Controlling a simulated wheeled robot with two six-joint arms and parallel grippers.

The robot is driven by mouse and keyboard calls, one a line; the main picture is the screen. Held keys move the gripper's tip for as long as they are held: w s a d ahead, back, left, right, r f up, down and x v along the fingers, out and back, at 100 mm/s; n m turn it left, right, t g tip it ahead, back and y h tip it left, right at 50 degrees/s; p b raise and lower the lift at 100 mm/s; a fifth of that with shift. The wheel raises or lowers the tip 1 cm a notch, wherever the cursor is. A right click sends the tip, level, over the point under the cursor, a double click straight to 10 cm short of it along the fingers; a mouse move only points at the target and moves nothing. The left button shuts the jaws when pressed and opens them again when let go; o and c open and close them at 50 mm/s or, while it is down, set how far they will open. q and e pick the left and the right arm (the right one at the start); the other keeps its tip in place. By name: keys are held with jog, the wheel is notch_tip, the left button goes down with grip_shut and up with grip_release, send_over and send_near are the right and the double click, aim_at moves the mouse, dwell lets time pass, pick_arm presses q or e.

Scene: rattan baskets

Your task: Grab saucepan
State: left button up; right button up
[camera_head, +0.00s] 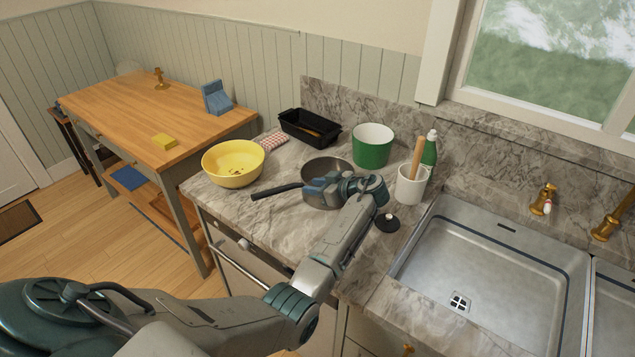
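The saucepan (325,166) is a dark grey metal pan on the marble counter, with a black handle (274,191) pointing left towards the counter's front edge. My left gripper (314,187) is in front of and over the near side of the pan, close to where the handle meets it. It hides part of the pan's near wall. I cannot tell whether its fingers touch the pan or whether they are open or shut. My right gripper is not in view.
A yellow bowl (233,163) stands left of the pan. Behind are a black tray (309,127) and a green pot (373,146). A white utensil crock (411,186) and green bottle (430,149) stand right, before the sink (479,262). The counter's front left is clear.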

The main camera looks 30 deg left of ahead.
pick_arm(q)
jog(key=shift+a+f, duration=0.15)
jog(key=shift+a, duration=0.2)
jog(key=shift+d, duration=0.1)
grip_shut()
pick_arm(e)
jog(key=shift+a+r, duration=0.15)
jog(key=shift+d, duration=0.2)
